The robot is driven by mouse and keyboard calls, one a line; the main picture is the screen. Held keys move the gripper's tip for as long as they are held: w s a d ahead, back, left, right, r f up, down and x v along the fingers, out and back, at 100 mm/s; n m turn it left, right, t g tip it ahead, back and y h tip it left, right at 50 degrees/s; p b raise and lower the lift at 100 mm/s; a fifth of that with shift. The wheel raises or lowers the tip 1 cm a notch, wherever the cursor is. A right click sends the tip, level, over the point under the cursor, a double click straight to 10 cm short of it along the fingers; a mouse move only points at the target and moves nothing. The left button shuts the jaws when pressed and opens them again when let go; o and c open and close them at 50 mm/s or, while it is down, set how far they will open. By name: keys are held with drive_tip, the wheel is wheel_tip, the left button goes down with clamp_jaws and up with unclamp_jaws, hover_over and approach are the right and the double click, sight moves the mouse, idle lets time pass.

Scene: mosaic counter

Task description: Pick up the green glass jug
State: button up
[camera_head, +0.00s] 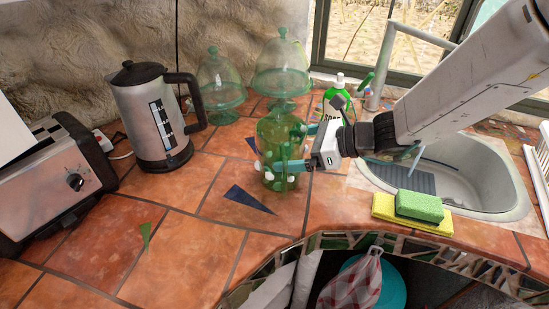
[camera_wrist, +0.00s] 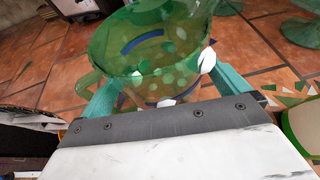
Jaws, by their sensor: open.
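The green glass jug (camera_head: 281,148) stands upright on the tiled counter, left of the sink. It is see-through green with pale dots. My gripper (camera_head: 285,166) reaches in from the right at the jug's lower body. Its teal fingers are open, one on either side of the jug. In the wrist view the jug (camera_wrist: 150,50) fills the space between the fingers, its wide rim towards the camera and a handle at the left. Whether the fingers touch the glass I cannot tell.
Two green glass domed stands (camera_head: 220,88) (camera_head: 283,75) are behind the jug. A steel kettle (camera_head: 152,115) and a toaster (camera_head: 55,180) stand left. A soap bottle (camera_head: 333,98), sink (camera_head: 460,170) and sponges (camera_head: 418,207) are right. The tiles in front-left are clear.

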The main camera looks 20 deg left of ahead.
drive_tip(key=shift+a+f, duration=0.1)
drive_tip(key=shift+a, duration=0.2)
drive_tip(key=c, duration=0.8)
